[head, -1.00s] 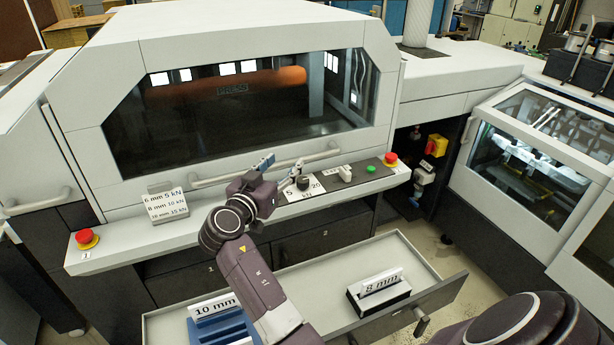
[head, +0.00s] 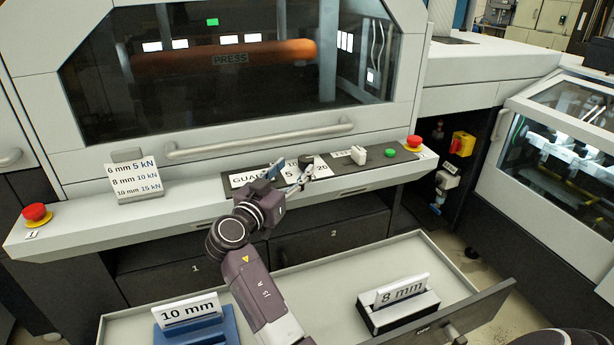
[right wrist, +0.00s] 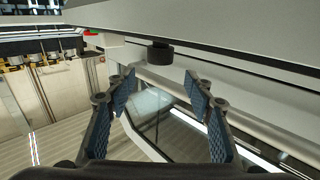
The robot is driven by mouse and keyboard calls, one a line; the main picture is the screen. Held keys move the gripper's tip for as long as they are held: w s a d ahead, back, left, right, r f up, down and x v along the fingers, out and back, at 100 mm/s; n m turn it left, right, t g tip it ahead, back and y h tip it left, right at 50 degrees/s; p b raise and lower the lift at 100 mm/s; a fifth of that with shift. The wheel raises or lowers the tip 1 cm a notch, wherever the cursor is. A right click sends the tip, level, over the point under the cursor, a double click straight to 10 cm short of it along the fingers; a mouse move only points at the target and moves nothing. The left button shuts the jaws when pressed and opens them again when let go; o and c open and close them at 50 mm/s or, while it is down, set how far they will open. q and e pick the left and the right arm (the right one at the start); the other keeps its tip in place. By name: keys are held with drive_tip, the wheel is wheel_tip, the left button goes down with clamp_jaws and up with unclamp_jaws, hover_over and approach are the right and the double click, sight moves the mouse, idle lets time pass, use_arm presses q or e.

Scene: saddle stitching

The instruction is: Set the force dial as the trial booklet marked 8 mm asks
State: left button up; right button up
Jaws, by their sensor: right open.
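The force dial (head: 305,160) is a dark round knob on the panel, with 5 and 20 beside it; its setting is unreadable. In the right wrist view the dark knob (right wrist: 160,54) is just beyond my fingertips, not between them. My right gripper (head: 288,178) is open and empty, at the panel's front left of the dial; it also shows in the right wrist view (right wrist: 160,86). The booklet marked 8 mm (head: 402,289) stands in a black and white holder in the open drawer. A card (head: 135,180) reads 6 mm 5 kN, 8 mm 10 kN, 10 mm 15 kN. My left gripper is not in view.
A 10 mm booklet (head: 189,311) stands in a blue holder in the drawer. Right of the dial are a pale switch (head: 358,154), green button (head: 391,153) and red stop button (head: 413,141). Another red stop button (head: 36,213) is far left. A guard handle (head: 258,139) runs behind.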

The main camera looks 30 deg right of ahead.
sight(304, 160)
drive_tip(key=p+x, duration=0.2)
drive_tip(key=x, duration=0.4)
drive_tip(key=shift+w+d+f, duration=0.2)
drive_tip(key=shift+d, duration=0.05)
drive_tip(key=shift+w+d+f, duration=0.15)
drive_tip(key=shift+w+d, duration=0.2)
drive_tip(key=shift+d, duration=0.2)
drive_tip(key=c, duration=1.2)
